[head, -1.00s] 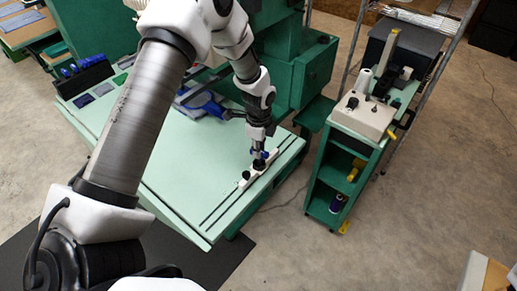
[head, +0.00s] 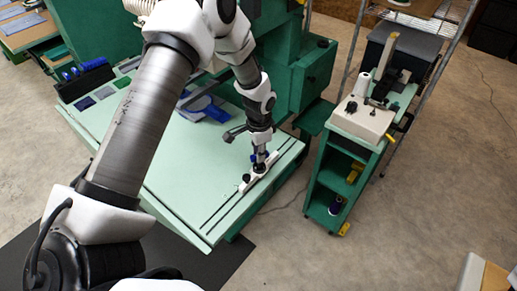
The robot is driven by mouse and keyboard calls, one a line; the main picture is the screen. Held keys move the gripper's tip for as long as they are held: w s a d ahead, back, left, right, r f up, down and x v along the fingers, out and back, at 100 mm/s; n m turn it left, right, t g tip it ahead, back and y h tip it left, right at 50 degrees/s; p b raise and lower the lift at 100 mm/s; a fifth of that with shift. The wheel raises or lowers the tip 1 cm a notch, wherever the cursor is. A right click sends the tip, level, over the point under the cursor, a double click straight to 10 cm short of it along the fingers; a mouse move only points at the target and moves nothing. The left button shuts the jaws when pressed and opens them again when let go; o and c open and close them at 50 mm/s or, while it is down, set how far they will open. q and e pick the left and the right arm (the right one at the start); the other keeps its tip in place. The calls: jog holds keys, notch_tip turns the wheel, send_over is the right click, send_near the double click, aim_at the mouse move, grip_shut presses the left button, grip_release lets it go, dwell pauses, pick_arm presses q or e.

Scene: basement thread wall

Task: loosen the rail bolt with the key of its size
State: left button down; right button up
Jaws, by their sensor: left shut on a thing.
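The light rail block (head: 247,185) lies on the slotted front strip of the pale green table (head: 185,175). My left gripper (head: 260,152) points down over the block. It is shut on a small blue-handled key (head: 254,158), whose lower end is over or at the block. The bolt itself is hidden under the gripper and key, so I cannot tell whether the key sits on it. My right gripper is not in view.
Blue-handled tools stand in a dark rack (head: 85,78) at the table's far left. A blue and grey object (head: 205,107) lies behind my arm. A green cart (head: 350,150) with a cream machine stands to the right, across a floor gap. The table's left-middle is clear.

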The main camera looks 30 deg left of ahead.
pick_arm(q)
jog(key=n+p, duration=0.1)
jog(key=n, duration=0.1)
jog(key=n+p, duration=0.3)
jog(key=n, duration=0.2)
jog(key=shift+w+r+p, duration=0.15)
jog(key=shift+r+p, duration=0.1)
jog(key=shift+p, duration=0.05)
jog(key=c, duration=1)
grip_release()
jog(key=shift+f, duration=0.15)
